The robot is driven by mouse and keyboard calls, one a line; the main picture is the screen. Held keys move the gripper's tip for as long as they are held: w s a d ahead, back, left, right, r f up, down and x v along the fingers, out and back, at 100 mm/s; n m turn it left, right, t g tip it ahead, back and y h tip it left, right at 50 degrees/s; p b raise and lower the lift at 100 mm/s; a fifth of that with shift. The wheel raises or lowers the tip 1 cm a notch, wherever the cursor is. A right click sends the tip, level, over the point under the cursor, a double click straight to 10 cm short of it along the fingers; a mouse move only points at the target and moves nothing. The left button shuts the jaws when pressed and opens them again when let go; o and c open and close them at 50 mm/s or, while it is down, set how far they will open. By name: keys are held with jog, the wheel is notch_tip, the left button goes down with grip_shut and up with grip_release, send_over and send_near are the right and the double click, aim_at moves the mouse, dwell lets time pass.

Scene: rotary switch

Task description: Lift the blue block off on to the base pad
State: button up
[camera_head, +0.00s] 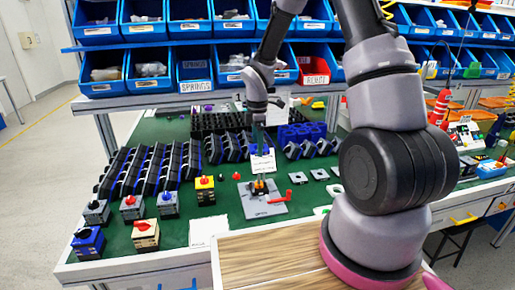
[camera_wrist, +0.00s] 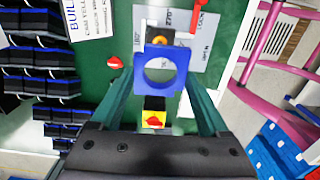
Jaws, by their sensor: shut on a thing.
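The blue block (camera_wrist: 139,72) is a square piece with a large round hole, in the middle of the wrist view. My gripper (camera_wrist: 162,78) is shut on it, one finger at each side. In the head view my gripper (camera_head: 259,148) is above the bench, and the block cannot be made out clearly there. The grey base pad (camera_head: 270,210) lies below, with a red lever and a small orange and black part on it. The pad also shows in the wrist view (camera_wrist: 208,58), partly behind the block, with printed markings.
A yellow block with a red knob (camera_head: 205,190) stands left of the pad; several other knobbed blocks stand along the left front. Racks of black and blue parts (camera_head: 150,168) fill the bench behind. A wooden top (camera_head: 270,255) is at the front.

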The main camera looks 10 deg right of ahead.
jog(key=shift+r, duration=1.6)
